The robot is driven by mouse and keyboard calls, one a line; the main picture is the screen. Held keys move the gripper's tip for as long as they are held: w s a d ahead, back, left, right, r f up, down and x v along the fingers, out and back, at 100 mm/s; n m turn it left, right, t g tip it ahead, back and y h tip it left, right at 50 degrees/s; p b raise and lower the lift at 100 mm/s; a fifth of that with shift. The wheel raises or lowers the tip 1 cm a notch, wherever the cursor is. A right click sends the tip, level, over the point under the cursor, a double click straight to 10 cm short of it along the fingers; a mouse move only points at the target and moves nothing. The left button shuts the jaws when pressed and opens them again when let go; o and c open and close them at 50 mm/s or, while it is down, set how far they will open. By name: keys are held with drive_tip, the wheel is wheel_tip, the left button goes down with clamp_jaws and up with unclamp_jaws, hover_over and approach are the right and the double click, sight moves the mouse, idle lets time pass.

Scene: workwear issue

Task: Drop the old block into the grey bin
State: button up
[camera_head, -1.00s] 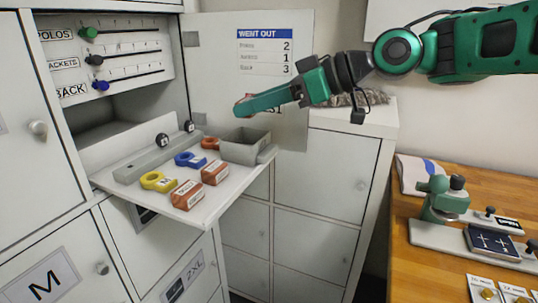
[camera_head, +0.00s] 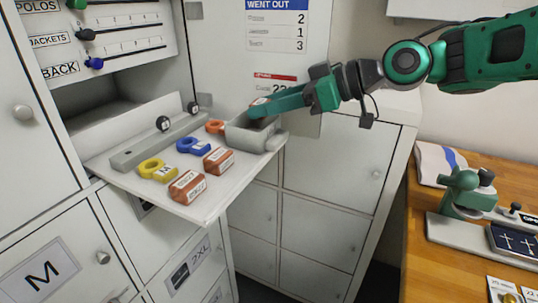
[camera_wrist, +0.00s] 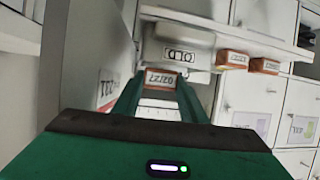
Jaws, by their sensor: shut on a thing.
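My gripper (camera_head: 262,106) is shut on a small orange-brown block (camera_wrist: 161,78) with a white label reading "02/27", upside down in the wrist view. The grey bin (camera_head: 250,140) stands at the back right corner of the fold-down shelf. In the head view the fingertips and block overlap the bin's far rim; I cannot tell how high above it they are. In the wrist view the bin (camera_wrist: 180,42) shows just beyond the block, its "OLD" label upside down.
The shelf (camera_head: 225,190) also holds two similar orange-brown blocks (camera_head: 188,187) (camera_head: 218,160), a yellow ring (camera_head: 157,170), a blue ring (camera_head: 193,147), an orange ring (camera_head: 214,126) and a grey rail (camera_head: 160,142). An open cabinet door (camera_head: 215,60) stands behind. A wooden bench (camera_head: 430,255) is at right.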

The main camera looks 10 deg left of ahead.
drive_tip(key=shift+f, duration=0.1)
drive_tip(key=o, duration=1.1)
drive_tip(key=shift+d, duration=0.1)
drive_tip(key=v, duration=1)
drive_tip(key=shift+d, duration=0.35)
